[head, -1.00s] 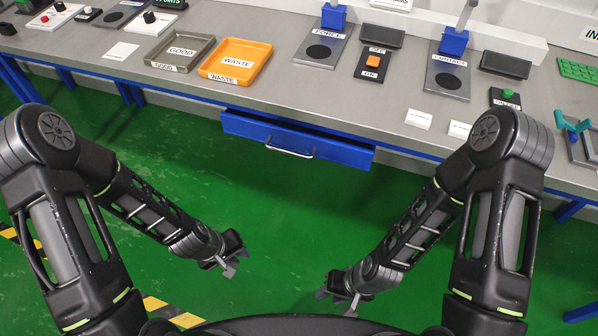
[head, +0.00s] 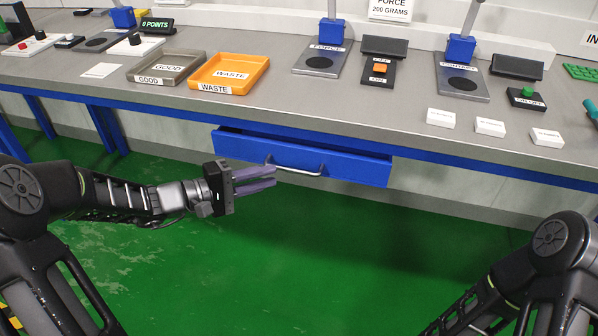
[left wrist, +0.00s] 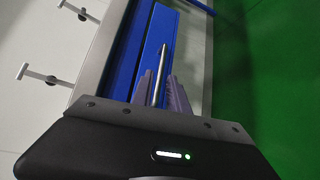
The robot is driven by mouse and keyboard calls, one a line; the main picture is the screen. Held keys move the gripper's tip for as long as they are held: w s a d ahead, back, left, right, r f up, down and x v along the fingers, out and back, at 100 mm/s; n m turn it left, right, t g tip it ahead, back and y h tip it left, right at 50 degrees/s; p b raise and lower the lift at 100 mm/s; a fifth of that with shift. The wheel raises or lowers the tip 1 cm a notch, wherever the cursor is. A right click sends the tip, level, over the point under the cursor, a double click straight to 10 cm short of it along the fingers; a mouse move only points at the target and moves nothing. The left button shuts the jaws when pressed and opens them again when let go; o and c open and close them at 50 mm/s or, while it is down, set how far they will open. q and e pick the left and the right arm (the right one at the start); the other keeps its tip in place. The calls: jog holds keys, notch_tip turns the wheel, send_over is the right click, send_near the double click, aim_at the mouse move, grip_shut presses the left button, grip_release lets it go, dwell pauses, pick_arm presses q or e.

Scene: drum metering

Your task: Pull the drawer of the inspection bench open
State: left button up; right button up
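The blue drawer (head: 345,165) hangs under the grey inspection bench (head: 330,100) and stands slightly ajar, with a dark gap above its front. Its silver bar handle (head: 297,172) is on the front. My left gripper (head: 275,176) points right at the handle, its purple fingers parted. In the left wrist view the handle bar (left wrist: 163,62) runs up from between the fingers of the left gripper (left wrist: 161,84); I cannot tell whether they touch it. The blue drawer front (left wrist: 155,40) lies beyond. My right gripper is out of the frame; only its arm shows at lower right.
A grey GOOD tray (head: 140,74), an orange WASTE tray (head: 205,80), two blue-headed test stands and several white blocks sit on the bench top. Blue legs stand under the bench at left. The green floor (head: 300,270) before the drawer is clear.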

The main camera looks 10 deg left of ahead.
aim_at(294, 169)
pick_arm(q)
jog(key=shift+b+x, duration=0.45)
jog(key=shift+x, duration=3.45)
jog(key=shift+f, duration=0.1)
jog(key=shift+c, duration=0.4)
grip_shut()
jog(key=shift+s, duration=0.1)
